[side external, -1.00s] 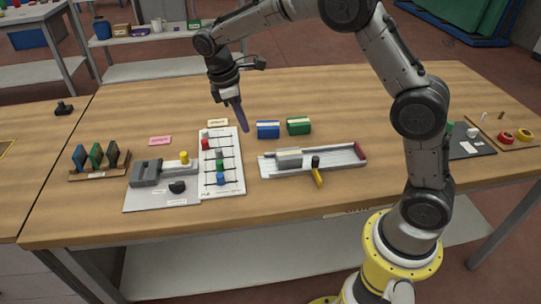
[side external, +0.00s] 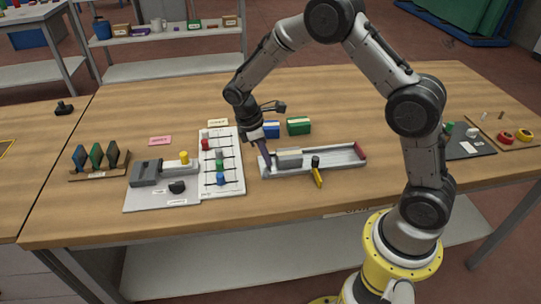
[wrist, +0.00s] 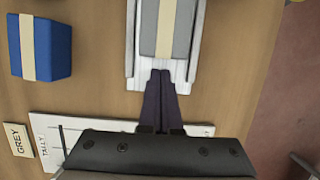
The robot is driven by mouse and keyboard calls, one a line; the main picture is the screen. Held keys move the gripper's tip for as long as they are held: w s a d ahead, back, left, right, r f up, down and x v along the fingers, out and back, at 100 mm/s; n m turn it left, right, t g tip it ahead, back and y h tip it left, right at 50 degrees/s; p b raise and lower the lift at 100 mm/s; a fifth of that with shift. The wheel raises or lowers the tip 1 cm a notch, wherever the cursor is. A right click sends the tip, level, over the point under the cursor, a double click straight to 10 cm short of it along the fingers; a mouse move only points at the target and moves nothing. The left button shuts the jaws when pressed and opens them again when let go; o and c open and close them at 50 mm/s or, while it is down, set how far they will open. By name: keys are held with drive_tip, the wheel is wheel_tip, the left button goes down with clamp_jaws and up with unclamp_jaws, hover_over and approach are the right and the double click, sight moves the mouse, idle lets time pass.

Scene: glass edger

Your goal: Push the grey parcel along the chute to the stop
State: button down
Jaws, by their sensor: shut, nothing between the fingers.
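The grey parcel (side external: 289,158), with a pale band in the wrist view (wrist: 164,28), lies in the left part of the white chute (side external: 330,166). The dark red stop (side external: 360,151) is at the chute's right end, with bare chute between it and the parcel. My gripper (side external: 268,167) is shut and empty, its purple fingers pointing down at the chute's left end. In the wrist view the fingertips (wrist: 161,74) are just behind the parcel's near end, with a small gap or contact that I cannot tell apart.
A blue parcel (wrist: 41,48) and a green parcel (side external: 299,126) stand behind the chute. A yellow-handled tool (side external: 318,177) is at the chute's front edge. A white tally board (side external: 221,165) with coloured beads lies to the left. The table behind the parcels is clear.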

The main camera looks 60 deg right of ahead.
sight(334, 158)
drive_tip(key=shift+s+d, duration=0.4)
drive_tip(key=shift+s, duration=0.05)
drive_tip(key=s+d, duration=1.2)
drive_tip(key=shift+s+d, duration=0.35)
